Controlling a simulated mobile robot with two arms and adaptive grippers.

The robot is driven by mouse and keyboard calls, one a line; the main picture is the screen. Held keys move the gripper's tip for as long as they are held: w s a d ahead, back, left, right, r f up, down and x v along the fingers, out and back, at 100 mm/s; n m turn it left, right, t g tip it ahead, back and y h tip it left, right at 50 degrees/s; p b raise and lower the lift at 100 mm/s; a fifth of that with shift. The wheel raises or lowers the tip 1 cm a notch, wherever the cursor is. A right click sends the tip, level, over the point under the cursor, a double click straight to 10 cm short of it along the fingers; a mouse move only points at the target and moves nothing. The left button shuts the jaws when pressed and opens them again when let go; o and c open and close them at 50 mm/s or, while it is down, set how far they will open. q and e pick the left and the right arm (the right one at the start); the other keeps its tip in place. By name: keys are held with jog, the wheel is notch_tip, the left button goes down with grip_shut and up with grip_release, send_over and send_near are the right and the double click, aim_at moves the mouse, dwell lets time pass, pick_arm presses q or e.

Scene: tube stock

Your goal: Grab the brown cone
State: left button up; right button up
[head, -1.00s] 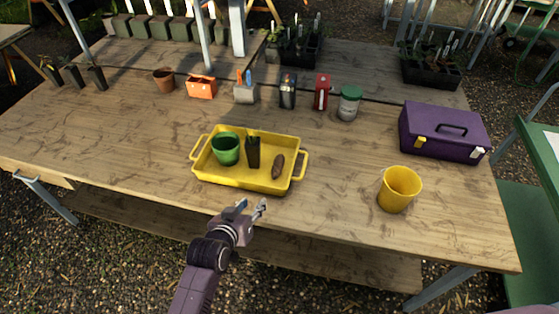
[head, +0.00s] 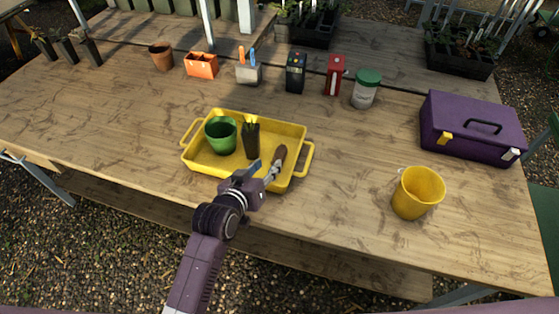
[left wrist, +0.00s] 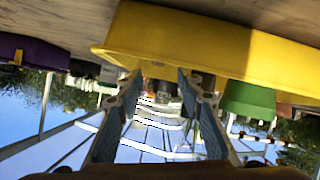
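The brown cone (head: 281,154) lies in the right part of the yellow tray (head: 230,177) in the head view. My left gripper (head: 266,168) reaches over the tray's front wall, its fingertips close to the near end of the cone. In the left wrist view, which is upside down, its two fingers (left wrist: 158,82) stand apart with nothing clearly held between them. The tray wall (left wrist: 220,45) fills the top there, and I cannot make out the cone. Contact between fingers and cone cannot be told. My right gripper is not in view.
A green pot (head: 221,138) and a dark pot with a plant (head: 251,140) share the tray. A yellow bucket (head: 416,194) and a purple toolbox (head: 471,128) stand to the right.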

aim_at(276, 159)
pick_arm(q)
jog(key=shift+w+d+f, duration=0.15)
jog(key=shift+w+f, duration=0.1)
jog(key=shift+f, duration=0.05)
jog(key=shift+x, duration=0.95)
jog(key=shift+w+d+f, duration=0.1)
jog(key=shift+w+f, duration=0.15)
jog(key=shift+f, duration=0.05)
jog(key=shift+s+f+p+x, duration=0.1)
jog(key=shift+f+p+x, duration=0.05)
jog(key=shift+x, duration=0.6)
jog(key=shift+s+f+p+x, duration=0.1)
jog(key=shift+p+x, duration=0.05)
jog(key=shift+x, duration=0.6)
jog(key=shift+s+f+p+x, duration=0.1)
jog(key=shift+f+p+x, duration=0.05)
jog(key=shift+x, duration=0.6)
jog(key=shift+d+f, duration=0.1)
jog(key=shift+d, duration=0.05)
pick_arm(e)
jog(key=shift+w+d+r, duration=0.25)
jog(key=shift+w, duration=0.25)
pick_arm(q)
jog(key=shift+c, duration=0.3)
jog(key=shift+f, duration=0.15)
jog(key=c, duration=0.7)
